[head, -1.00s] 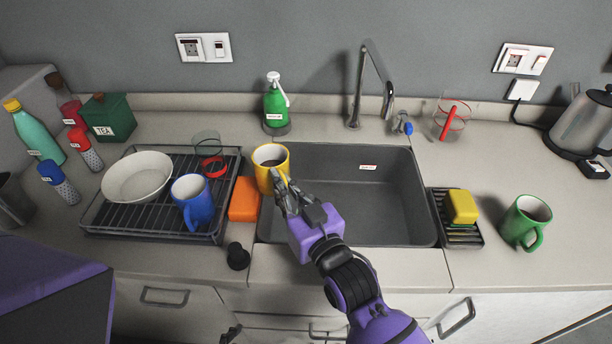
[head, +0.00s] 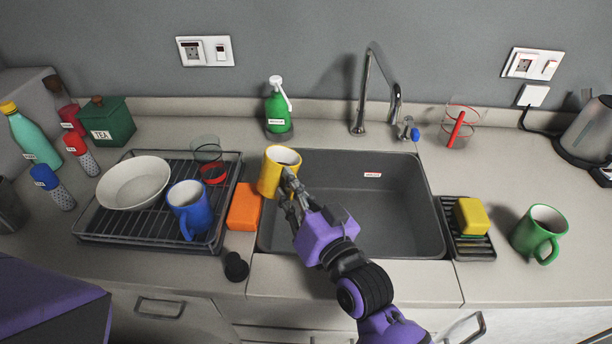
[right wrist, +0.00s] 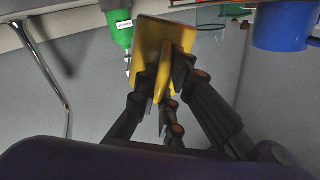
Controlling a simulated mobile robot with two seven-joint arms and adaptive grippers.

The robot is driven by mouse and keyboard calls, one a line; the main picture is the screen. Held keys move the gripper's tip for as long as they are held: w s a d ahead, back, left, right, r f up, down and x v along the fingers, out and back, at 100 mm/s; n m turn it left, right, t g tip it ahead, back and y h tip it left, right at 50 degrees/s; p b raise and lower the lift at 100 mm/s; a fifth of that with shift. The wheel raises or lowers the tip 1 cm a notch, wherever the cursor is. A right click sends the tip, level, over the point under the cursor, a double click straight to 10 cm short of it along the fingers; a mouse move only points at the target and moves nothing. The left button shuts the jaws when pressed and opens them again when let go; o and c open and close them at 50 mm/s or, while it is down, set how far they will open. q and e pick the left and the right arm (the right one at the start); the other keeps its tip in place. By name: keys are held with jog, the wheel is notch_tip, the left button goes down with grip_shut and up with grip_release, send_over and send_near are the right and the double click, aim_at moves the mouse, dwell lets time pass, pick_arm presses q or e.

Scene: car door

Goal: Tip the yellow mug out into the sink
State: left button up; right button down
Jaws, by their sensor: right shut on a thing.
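The yellow mug (head: 275,175) is at the left end of the grey sink (head: 405,215), and it also shows in the right wrist view (right wrist: 178,45). In the head view it leans to the right, its pale inside partly showing; I cannot make out its contents. My right gripper (head: 290,188) is shut on the mug's handle, and its dark fingers also show around the handle in the right wrist view (right wrist: 165,88). No poured liquid shows in the sink. My left gripper is out of view.
A chrome tap (head: 370,90) stands behind the sink, with a green soap bottle (head: 278,108) at back left. An orange block (head: 244,207) and dish rack (head: 150,228) with a blue mug (head: 190,207) are left. A sponge (head: 471,216) and green mug (head: 538,233) are right.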

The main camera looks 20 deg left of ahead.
jog(key=shift+w+d+r+m, duration=0.25)
jog(key=shift+w+d+m, duration=0.05)
jog(key=shift+w+d+r+m, duration=0.2)
jog(key=shift+w+d+m, duration=0.35)
jog(key=shift+w, duration=0.1)
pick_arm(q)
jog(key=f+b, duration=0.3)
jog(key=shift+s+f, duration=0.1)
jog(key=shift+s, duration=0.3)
pick_arm(e)
jog(key=f+m, duration=0.1)
jog(key=m, duration=0.1)
jog(key=f+m, duration=0.1)
jog(key=m, duration=0.2)
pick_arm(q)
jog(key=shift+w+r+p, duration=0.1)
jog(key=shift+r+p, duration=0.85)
pick_arm(e)
jog(key=shift+w+d+f+m, duration=0.2)
jog(key=shift+f+m, duration=0.35)
jog(key=shift+m, duration=0.85)
jog(key=shift+w+d+f+m, duration=0.2)
jog(key=shift+f+m, duration=0.3)
jog(key=shift+m, duration=0.85)
jog(key=shift+w+d+f+m, duration=0.2)
jog(key=shift+f+m, duration=0.35)
jog(key=shift+m, duration=0.85)
